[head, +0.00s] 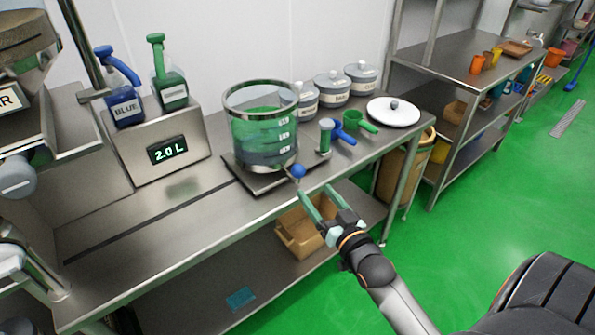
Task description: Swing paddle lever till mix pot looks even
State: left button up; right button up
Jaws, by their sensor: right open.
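The mix pot (262,130) is a clear cylinder with a metal rim, standing on a dark plate on the steel bench. Its contents look green in the upper part and grey-blue near the bottom, so the colour is not uniform. The paddle lever ends in a blue ball knob (298,171) at the pot's front right. My right gripper (317,191) is open and empty, just in front of and below the knob. Its fingers point toward the bench edge, and I see no clear contact with the knob. My left gripper is not in view.
A display reading 2.0 L (168,149) sits left of the pot, below blue (122,108) and green (170,88) jugs. Lidded grey canisters (332,88), small blue and green scoops and a white lid (393,111) stand to the right. The bench front left is clear.

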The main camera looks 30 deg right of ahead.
aim_at(302, 176)
jog(key=w, duration=0.6)
jog(key=w+d, duration=0.1)
jog(key=w, duration=0.3)
jog(key=shift+c, duration=0.2)
grip_shut()
dwell(1.1)
